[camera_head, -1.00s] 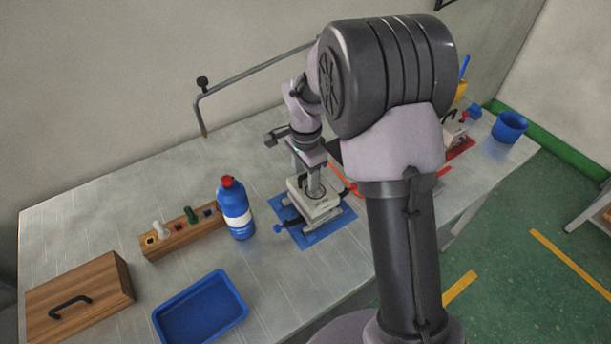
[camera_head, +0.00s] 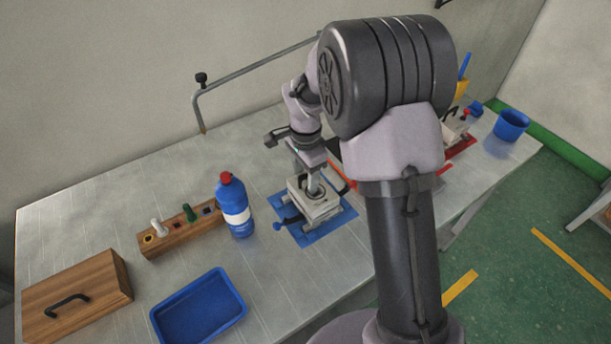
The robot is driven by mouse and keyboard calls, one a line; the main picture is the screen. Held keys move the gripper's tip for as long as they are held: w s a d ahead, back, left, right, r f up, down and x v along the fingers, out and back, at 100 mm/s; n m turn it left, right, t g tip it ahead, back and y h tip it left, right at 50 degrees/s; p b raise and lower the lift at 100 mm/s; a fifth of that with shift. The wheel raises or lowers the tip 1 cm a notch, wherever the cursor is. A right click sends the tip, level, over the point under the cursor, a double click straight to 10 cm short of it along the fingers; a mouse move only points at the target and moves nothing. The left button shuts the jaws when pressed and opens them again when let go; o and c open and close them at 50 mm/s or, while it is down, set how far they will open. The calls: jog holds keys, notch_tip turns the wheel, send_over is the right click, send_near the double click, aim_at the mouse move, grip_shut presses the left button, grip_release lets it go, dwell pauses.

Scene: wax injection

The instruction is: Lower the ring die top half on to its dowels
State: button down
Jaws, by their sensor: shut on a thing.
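The ring die (camera_head: 315,203) is a pale grey metal block on a blue mat (camera_head: 322,236) near the middle of the table. A blue knob shows at its left and a dark handle at its right. My gripper (camera_head: 314,184) points down over the die, its fingers shut on the top half. The top half sits low over the lower part. I cannot tell at this size whether it is fully seated. The dowels are hidden.
A blue bottle (camera_head: 234,206) with a red cap stands close left of the mat. A wooden block (camera_head: 180,237) with coloured pegs, a blue tray (camera_head: 200,309) and a wooden box (camera_head: 79,296) are further left. A red mat (camera_head: 461,149) and blue cup (camera_head: 510,125) are right.

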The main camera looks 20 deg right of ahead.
jog(key=shift+f+b, duration=0.35)
jog(key=shift+f, duration=0.15)
jog(key=c, duration=0.5)
grip_release()
jog(key=shift+r, duration=0.1)
notch_tip(320, 180, up, 17)
jog(key=p, duration=0.6)
jog(key=shift+r, duration=0.1)
